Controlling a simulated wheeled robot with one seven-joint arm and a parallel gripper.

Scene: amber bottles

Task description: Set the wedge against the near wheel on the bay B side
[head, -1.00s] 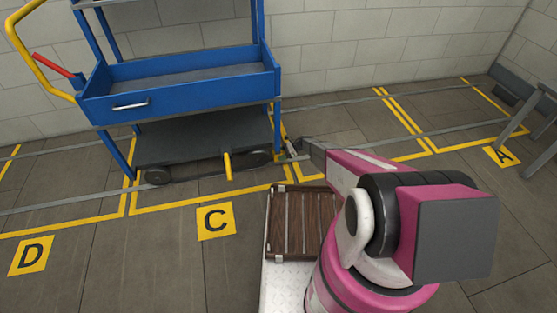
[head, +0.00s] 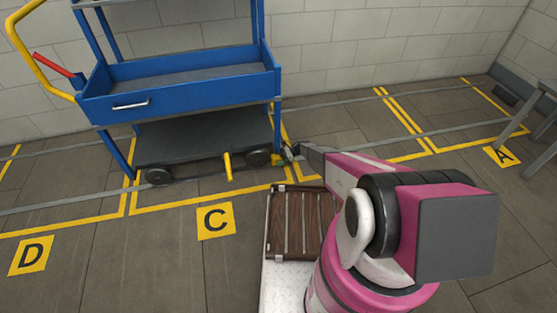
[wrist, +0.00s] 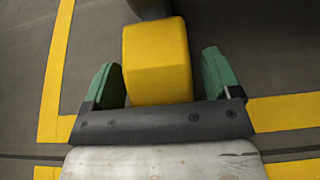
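The blue cart (head: 180,92) stands in bay C. Its near wheel on the right, bay B side (head: 258,157) is dark; part of a dark round shape, likely that wheel, shows at the top of the wrist view (wrist: 150,8). The yellow wedge (wrist: 157,65) sits on the floor at the right side of this wheel; in the head view it is small (head: 277,160). My gripper (wrist: 162,80) has its green fingers on either side of the wedge, with a narrow gap at the right finger. Contact between wedge and wheel looks close but is partly hidden.
The cart's other near wheel (head: 158,176) and yellow pedal (head: 227,165) are to the left. A brown slatted crate (head: 300,222) lies in front of me. Yellow lines mark the bays; a grey-legged stand (head: 541,120) is at far right.

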